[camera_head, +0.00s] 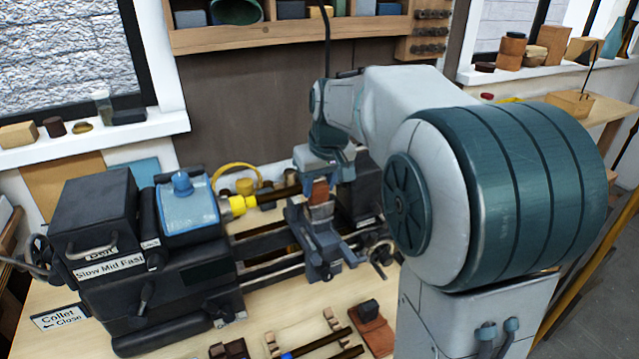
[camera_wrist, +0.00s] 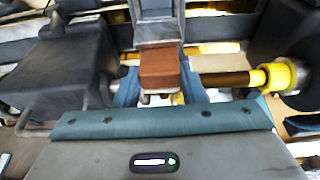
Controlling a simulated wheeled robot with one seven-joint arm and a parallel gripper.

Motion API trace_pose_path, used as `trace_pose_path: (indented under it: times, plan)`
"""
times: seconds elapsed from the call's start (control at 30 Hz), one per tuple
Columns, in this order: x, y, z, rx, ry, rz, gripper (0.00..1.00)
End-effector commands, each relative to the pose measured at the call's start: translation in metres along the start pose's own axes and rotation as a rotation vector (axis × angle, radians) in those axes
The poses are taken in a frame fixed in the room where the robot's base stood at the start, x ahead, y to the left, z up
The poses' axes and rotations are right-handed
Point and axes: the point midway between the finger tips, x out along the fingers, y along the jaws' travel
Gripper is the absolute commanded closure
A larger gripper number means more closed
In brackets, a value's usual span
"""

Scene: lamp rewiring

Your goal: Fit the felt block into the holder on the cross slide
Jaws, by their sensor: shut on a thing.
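The reddish-brown felt block (camera_head: 319,192) is at the lathe's cross slide (camera_head: 324,250), directly below my gripper (camera_head: 319,178). My gripper points down and is shut on the block. The blue-grey holder (camera_head: 297,217) is just under and beside the block. In the wrist view the felt block (camera_wrist: 160,68) lies near the middle, in line with the grey slide part above it in the picture. Blue pieces flank the block there. The block's lower end is hidden, and I cannot tell how deep it is in the holder.
The lathe headstock (camera_head: 100,235) stands left, with a yellow collet (camera_head: 238,205) and a dark brown rod (camera_head: 280,196) beside the block. A handwheel (camera_head: 380,252) is at the right. Rods rest on wooden supports (camera_head: 305,335) in front. A shelf (camera_head: 290,35) hangs behind.

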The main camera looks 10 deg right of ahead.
Motion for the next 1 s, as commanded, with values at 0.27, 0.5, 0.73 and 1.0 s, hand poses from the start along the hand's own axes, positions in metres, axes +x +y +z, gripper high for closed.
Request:
trace_pose_path:
  times: [0.27,0.5,0.73,1.0]
  plan:
    - [0.004,0.000,0.001,0.000,0.000,0.000,0.86]
    - [0.007,0.000,0.002,0.000,0.000,0.000,0.86]
    - [0.010,0.000,0.003,0.000,0.000,0.000,0.86]
    - [0.014,0.000,0.004,0.000,0.000,0.000,0.86]
